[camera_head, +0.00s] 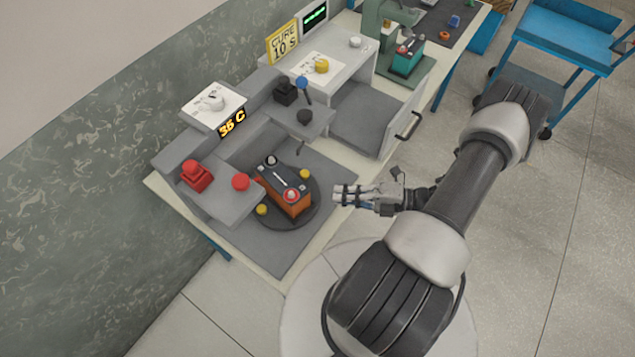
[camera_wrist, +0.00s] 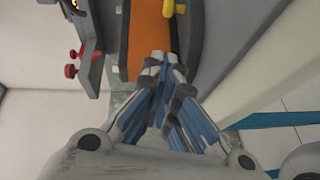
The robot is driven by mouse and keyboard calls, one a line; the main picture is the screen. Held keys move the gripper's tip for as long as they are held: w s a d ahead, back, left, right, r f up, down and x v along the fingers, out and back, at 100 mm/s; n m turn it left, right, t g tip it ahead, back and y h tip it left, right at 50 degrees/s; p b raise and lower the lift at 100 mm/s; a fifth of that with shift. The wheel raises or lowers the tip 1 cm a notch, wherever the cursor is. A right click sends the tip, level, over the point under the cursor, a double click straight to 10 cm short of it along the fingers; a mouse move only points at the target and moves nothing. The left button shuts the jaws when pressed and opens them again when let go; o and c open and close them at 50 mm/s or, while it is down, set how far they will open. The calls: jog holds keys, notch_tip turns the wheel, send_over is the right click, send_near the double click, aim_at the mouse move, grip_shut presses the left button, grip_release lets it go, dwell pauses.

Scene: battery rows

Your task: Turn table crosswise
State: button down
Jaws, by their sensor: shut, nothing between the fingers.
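The turntable (camera_head: 313,197) is a dark round disc on the grey mat, with a yellow knob (camera_head: 262,209) at its left and another yellow knob (camera_head: 304,174) at its upper right. An orange battery with a dark top (camera_head: 283,181) sits on it, its long side running from upper left to lower right in the head view. My gripper (camera_head: 338,195) is shut and empty, right of the turntable and apart from it. In the wrist view my fingertips (camera_wrist: 164,66) are together in front of the orange battery side (camera_wrist: 148,36); one yellow knob (camera_wrist: 173,8) shows beyond.
A "35 C" display (camera_head: 232,123) is at the back. The bench front edge is beneath my gripper.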

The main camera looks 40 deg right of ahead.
aim_at(319, 190)
jog(key=x, duration=0.4)
jog(key=w, duration=0.1)
jog(key=w+b, duration=0.1)
jog(key=w, duration=0.1)
jog(key=shift+w+a+f, duration=0.2)
jog(key=shift+f, duration=0.15)
jog(key=shift+w, duration=0.45)
jog(key=shift+d, duration=0.15)
